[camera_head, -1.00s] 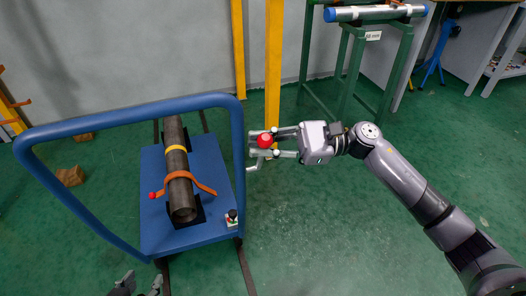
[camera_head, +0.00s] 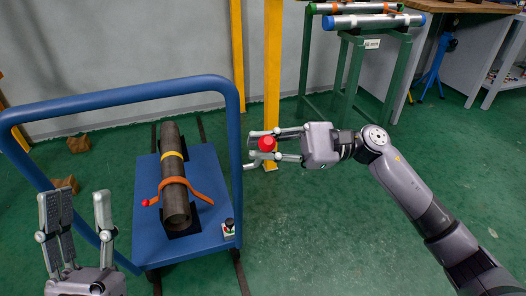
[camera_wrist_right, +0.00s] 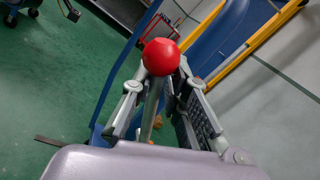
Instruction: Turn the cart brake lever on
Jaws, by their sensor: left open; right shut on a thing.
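The brake lever is a metal rod with a red ball knob (camera_head: 267,143), beside the right side of the blue cart (camera_head: 206,176). My right gripper (camera_head: 254,145) is shut on the lever just by the knob. In the right wrist view the red knob (camera_wrist_right: 161,57) stands above the fingers, and the rod (camera_wrist_right: 152,105) runs between them. The fingers partly hide the rod in the head view. My left gripper (camera_head: 78,208) is open and empty, fingers pointing up, in front of the cart's left side.
A dark pipe (camera_head: 174,170) with an orange strap (camera_head: 190,184) lies on the cart. A small box with a black knob (camera_head: 229,226) sits at the deck's front right corner. The blue handle frame (camera_head: 120,96) arches over the cart. A yellow post (camera_head: 273,70) and green stand (camera_head: 345,75) are behind.

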